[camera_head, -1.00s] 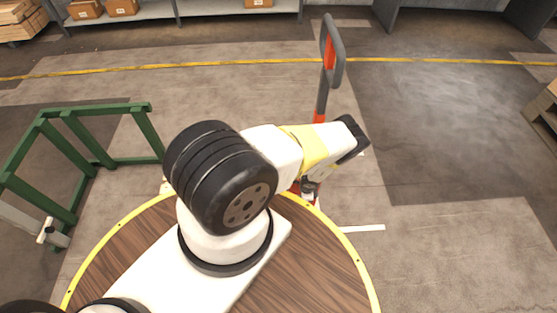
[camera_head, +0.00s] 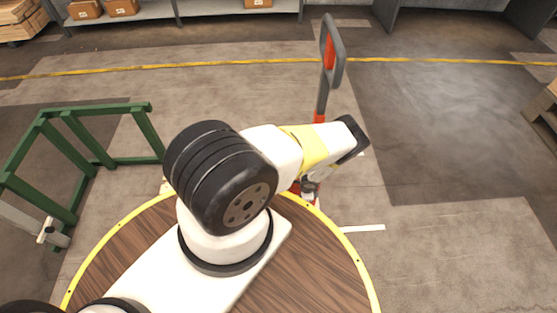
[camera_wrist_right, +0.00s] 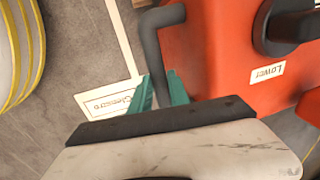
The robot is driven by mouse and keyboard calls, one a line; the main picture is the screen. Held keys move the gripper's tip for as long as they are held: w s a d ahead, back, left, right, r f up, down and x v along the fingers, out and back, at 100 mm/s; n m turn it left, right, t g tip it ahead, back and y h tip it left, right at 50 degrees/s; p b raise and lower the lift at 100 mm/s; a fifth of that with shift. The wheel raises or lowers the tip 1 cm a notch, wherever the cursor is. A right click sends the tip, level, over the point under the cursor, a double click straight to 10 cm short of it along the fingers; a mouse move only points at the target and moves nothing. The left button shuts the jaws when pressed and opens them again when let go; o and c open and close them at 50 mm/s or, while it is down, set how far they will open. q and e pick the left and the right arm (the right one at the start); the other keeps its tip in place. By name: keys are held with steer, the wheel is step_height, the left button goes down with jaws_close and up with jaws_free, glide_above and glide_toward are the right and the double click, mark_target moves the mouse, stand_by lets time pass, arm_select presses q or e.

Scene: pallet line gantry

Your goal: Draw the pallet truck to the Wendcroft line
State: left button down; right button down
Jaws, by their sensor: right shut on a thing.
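The pallet truck's upright handle (camera_head: 333,55), a grey loop with red inside on a dark and red stem, stands beyond my right arm in the head view. The arm hides the lower stem and most of the truck body. In the right wrist view the truck's red body (camera_wrist_right: 215,50) fills the upper right, with a "Lower" label. My right gripper (camera_wrist_right: 160,88) has its teal fingers either side of a dark grey bent bar (camera_wrist_right: 153,50) beside that body and is shut on it. My left gripper is not in view.
A white floor line and white lettered floor plate (camera_wrist_right: 108,100) lie beside the truck, the lettering only partly readable. A green frame (camera_head: 85,130) stands at the left. A wooden pallet (camera_head: 545,110) is at the right edge. A yellow line (camera_head: 200,65) crosses clear floor before shelving.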

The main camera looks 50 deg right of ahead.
stand_by(0.8)
steer(key=shift+s+d, duration=1.25)
steer(key=shift+s, duration=0.15)
steer(key=c, duration=1.3)
jaws_free()
steer(key=shift+w+a, duration=0.1)
steer(key=shift+a, duration=0.05)
steer(key=shift+o, duration=0.2)
steer(key=shift+w, duration=0.1)
steer(key=shift+a, duration=0.1)
step_height(320, 180, up, 8)
steer(key=a, duration=0.1)
steer(key=shift+s+f, duration=0.15)
steer(key=shift+s, duration=0.3)
